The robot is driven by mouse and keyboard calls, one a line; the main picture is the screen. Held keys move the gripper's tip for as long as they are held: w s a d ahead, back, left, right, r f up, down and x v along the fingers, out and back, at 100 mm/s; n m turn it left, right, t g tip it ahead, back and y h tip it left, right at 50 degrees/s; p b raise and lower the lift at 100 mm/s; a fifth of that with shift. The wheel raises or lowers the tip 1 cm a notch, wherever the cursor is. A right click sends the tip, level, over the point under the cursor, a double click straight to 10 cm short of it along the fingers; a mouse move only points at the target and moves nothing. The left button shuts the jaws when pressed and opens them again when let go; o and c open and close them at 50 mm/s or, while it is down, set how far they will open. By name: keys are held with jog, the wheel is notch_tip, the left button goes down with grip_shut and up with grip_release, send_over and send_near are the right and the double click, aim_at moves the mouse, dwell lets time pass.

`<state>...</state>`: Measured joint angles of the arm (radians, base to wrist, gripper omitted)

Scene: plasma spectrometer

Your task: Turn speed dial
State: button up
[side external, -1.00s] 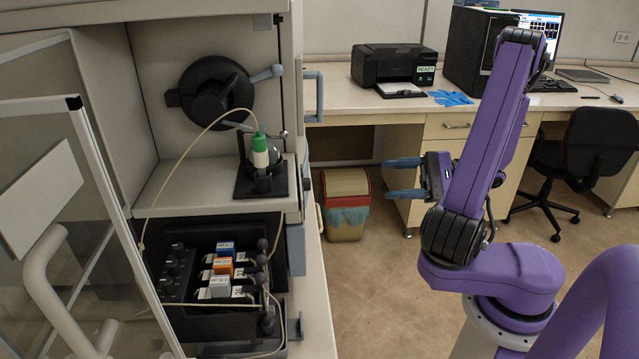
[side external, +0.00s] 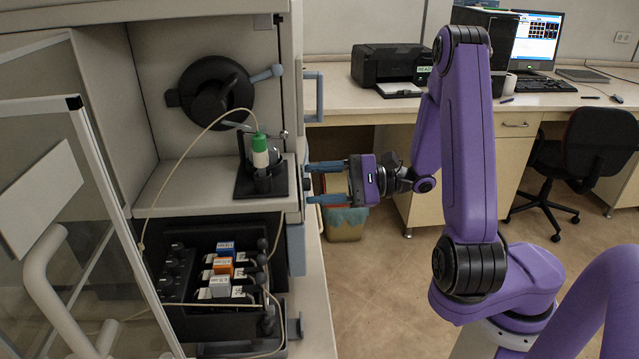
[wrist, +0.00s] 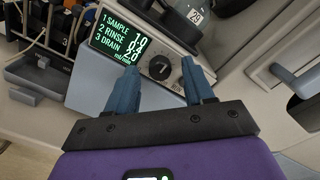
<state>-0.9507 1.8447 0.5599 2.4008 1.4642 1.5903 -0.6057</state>
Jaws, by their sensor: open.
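The speed dial is a small round black knob (wrist: 160,67) on the light panel in the wrist view, just right of a green-lit display (wrist: 118,38) reading SAMPLE, RINSE and DRAIN. My gripper (wrist: 163,72) is open, and its two blue fingers appear on either side of the dial in that view. I cannot tell how far the fingertips are from the panel. In the side external view my gripper (side external: 312,183) points left at the front edge of the spectrometer cabinet. The dial is not visible there.
A green-capped bottle (side external: 260,150) stands in a black holder on the cabinet shelf. Several small coloured blocks (side external: 222,270) sit in the dark pump bay below. A blue-grey door handle (side external: 313,96) juts out above my gripper. A bin (side external: 345,222) stands on the floor behind.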

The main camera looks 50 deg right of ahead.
jog(key=shift+w+a, duration=0.1)
grip_shut()
jog(key=shift+m, duration=0.3)
jog(key=shift+m, duration=3)
